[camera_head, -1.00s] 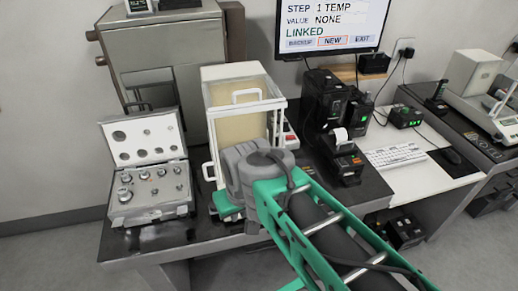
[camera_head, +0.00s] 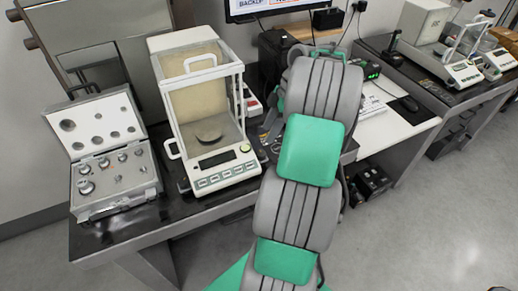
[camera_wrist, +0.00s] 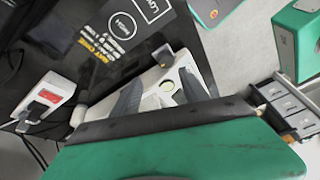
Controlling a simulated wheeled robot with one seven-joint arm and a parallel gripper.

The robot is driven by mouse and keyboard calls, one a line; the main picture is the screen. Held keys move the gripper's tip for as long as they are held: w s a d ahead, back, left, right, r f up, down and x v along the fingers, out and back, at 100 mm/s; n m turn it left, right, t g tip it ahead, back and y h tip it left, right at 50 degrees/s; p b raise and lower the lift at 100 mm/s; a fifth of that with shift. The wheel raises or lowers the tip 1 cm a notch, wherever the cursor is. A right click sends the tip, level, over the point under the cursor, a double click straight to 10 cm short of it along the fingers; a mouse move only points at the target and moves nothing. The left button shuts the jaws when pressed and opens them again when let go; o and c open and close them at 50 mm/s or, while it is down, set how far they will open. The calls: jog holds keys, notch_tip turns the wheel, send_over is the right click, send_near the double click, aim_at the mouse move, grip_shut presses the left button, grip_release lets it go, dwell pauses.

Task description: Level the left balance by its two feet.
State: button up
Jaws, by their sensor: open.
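The left balance (camera_head: 226,172) stands on the dark table in the head view. It is a white unit with a glass draft shield, a round pan (camera_head: 208,134), a display and a row of buttons. Its feet cannot be made out. My arm stands just right of it, and my gripper is hidden or too unclear in the head view. In the wrist view my gripper (camera_wrist: 160,92) is open, its two dark fingers apart in front of a white part with a small round yellowish spot. I cannot tell whether they touch it.
An open case of weights (camera_head: 116,178) lies left of the balance. A white box with a red patch (camera_wrist: 48,97) and cables shows in the wrist view. Another balance (camera_head: 452,70) stands on the far right table. Floor is clear at the right front.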

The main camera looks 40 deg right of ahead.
aim_at(262, 152)
jog(key=a+f+n, duration=0.1)
jog(key=f, duration=0.1)
jog(key=a+f+n, duration=0.1)
jog(key=f, duration=0.2)
jog(key=a+f+n+b, duration=0.1)
jog(key=f+n, duration=0.1)
jog(key=shift+s+f, duration=0.1)
jog(key=shift+f, duration=0.05)
jog(key=shift+c, duration=0.2)
jog(key=shift+d, duration=0.1)
grip_shut()
